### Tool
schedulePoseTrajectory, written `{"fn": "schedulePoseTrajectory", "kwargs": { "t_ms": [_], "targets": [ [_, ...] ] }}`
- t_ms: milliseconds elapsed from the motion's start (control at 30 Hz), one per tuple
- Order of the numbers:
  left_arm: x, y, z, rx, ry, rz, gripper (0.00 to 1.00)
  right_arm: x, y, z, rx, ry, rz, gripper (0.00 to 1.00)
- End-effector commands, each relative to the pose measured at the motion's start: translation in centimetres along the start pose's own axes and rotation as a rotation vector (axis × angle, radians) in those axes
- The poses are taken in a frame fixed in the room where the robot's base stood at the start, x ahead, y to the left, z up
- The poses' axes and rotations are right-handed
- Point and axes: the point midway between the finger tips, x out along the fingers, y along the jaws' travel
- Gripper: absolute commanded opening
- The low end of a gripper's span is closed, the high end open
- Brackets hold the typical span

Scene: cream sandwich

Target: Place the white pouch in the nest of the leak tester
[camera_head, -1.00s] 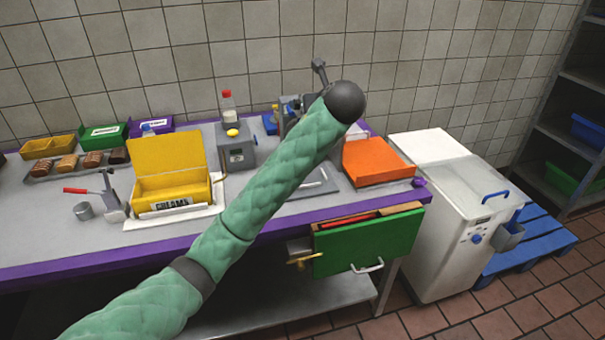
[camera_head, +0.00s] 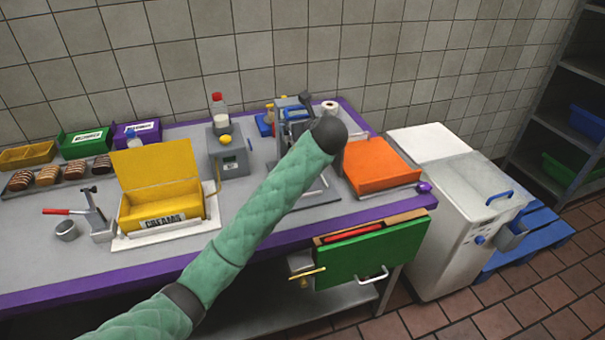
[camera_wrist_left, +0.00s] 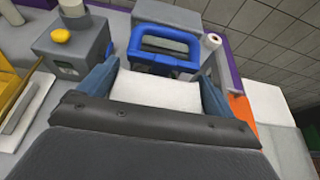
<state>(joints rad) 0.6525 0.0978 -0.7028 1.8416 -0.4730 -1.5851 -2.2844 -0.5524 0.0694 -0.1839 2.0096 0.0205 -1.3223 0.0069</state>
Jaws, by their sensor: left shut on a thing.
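The white pouch (camera_wrist_left: 155,90) shows in the left wrist view, flat between the two blue fingers of my left gripper (camera_wrist_left: 156,84), which is shut on it. In the head view my green left arm (camera_head: 265,205) reaches over the bench, and its dark end hides the gripper and pouch. A grey apparatus with a blue frame (camera_wrist_left: 165,45) stands just beyond the pouch in the wrist view. I cannot tell for certain whether it is the leak tester, and its nest does not show clearly. The pouch appears apart from the frame. My right gripper is not in view.
A grey box with a yellow button (camera_head: 230,150) stands left of the arm. The yellow creams bin (camera_head: 160,180) is further left. An orange box (camera_head: 378,165) is close on the right. A green-fronted drawer (camera_head: 370,250) stands open below the bench edge.

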Motion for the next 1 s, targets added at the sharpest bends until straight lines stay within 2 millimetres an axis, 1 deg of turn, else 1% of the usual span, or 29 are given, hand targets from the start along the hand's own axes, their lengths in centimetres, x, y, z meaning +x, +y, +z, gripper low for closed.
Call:
{"fn": "schedulePoseTrajectory", "kwargs": {
  "t_ms": [33, 200, 500, 600, 700, 867, 1000],
  "targets": [
    [0.3, 0.0, -1.0, 0.002, 0.005, 0.001, 0.65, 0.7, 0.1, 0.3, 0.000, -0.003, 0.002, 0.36],
    [1.7, 0.0, -4.4, 0.003, 0.005, 0.000, 0.65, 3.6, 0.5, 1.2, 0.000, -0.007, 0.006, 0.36],
    [4.2, 0.0, -10.3, 0.003, 0.004, 0.000, 0.65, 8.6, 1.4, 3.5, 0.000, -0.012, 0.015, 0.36],
    [4.8, 0.0, -11.9, 0.002, 0.003, 0.000, 0.65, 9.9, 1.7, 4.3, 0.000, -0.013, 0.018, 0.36],
    [5.3, 0.0, -13.0, 0.001, 0.002, 0.001, 0.65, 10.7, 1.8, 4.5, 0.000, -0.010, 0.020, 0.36],
    [5.7, 0.0, -13.8, 0.000, 0.001, -0.001, 0.65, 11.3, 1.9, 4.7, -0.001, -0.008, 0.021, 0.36],
    [6.1, 0.0, -14.9, 0.002, 0.002, 0.001, 0.65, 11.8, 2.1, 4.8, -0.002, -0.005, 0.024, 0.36]
  ]
}}
